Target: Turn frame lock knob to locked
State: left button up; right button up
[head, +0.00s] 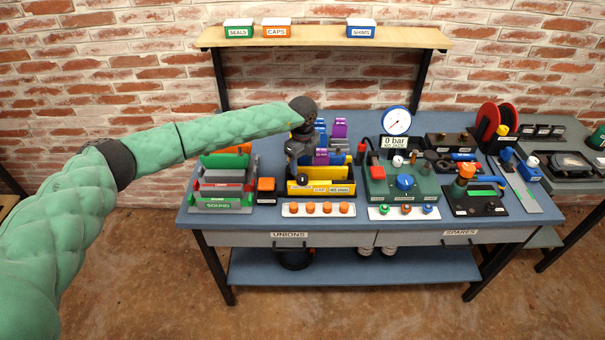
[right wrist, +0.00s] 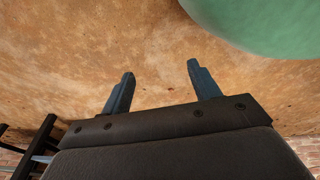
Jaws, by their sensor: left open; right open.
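I cannot tell for sure which part is the frame lock knob. A black plate (head: 487,205) at the right of the bench carries an orange knob (head: 466,171) and a green strip. A green test box (head: 398,190) left of it has a round blue knob (head: 405,182) on its front. My left gripper (head: 299,182) points down over the yellow bins, left of the green box; its fingertips are small and hold nothing visible. My right gripper (right wrist: 160,82) is open and empty above bare floor in the right wrist view; the head view does not show it.
Yellow bins (head: 322,189) with blue and purple parts stand below my left gripper. A round gauge (head: 397,120) stands behind the green box. The bench's front edge (head: 350,224) is mostly clear.

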aim_at(303, 177)
pick_arm(q)
jog(key=shift+f+p, duration=1.25)
jog(key=shift+f, duration=1.65)
pick_arm(e)
jog(key=s+d+f, duration=0.1)
jog(key=s, duration=0.5)
jog(key=shift+s+d+g, duration=0.15)
jog(key=shift+s+g, duration=0.15)
jog(key=shift+s, duration=0.1)
jog(key=shift+f, duration=0.1)
pick_arm(q)
jog(key=c, duration=1)
